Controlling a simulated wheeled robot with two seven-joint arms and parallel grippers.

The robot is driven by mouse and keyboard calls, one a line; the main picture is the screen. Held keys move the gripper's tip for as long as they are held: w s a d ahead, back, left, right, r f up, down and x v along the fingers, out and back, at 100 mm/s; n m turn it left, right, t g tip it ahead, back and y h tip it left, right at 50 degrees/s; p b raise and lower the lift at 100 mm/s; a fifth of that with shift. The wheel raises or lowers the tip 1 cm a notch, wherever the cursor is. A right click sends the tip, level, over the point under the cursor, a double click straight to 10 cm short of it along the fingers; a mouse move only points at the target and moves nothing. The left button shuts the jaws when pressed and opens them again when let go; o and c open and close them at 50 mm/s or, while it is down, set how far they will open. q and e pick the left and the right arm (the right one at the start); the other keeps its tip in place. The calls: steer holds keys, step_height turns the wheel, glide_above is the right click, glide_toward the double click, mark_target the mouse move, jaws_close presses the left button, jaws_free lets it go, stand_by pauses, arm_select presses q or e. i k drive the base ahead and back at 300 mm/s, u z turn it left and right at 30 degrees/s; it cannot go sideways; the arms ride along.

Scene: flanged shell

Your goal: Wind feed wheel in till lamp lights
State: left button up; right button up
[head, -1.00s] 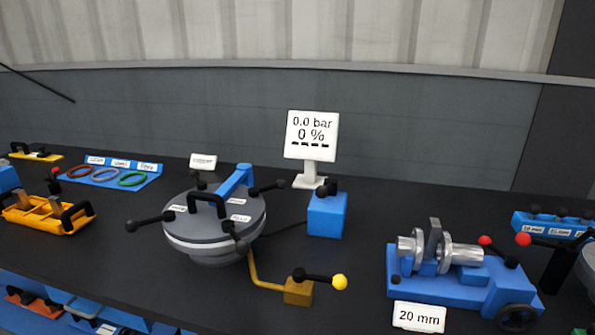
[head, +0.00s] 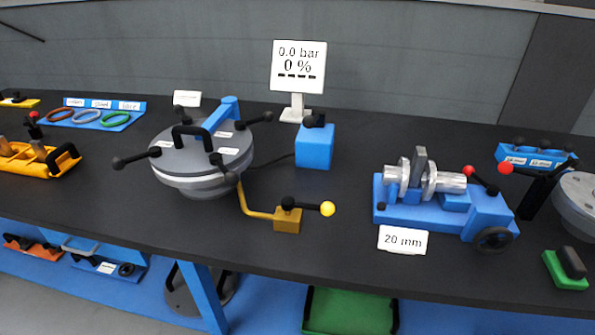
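The black feed wheel (head: 492,239) sits at the front right end of a blue fixture (head: 455,222) on the dark bench. The fixture holds a silver flanged shell (head: 440,180) with a grey upright plate (head: 418,166) across it. A white "20 mm" card (head: 403,240) stands in front. A red-knobbed lever (head: 471,170) is on the fixture's right part. I cannot pick out a lit lamp on the fixture. Neither of my grippers shows in the head view.
Left of the fixture are a round lidded vessel (head: 200,160) with black handles, a yellow-knobbed valve (head: 288,217) and a blue box (head: 315,148). A display (head: 298,66) reads 0.0 bar, 0 %. A green block (head: 565,270) lies right of the wheel. Bare bench lies in front of the card.

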mark_target(493, 232)
steer(key=z, duration=1.7)
steer(key=k, duration=0.3)
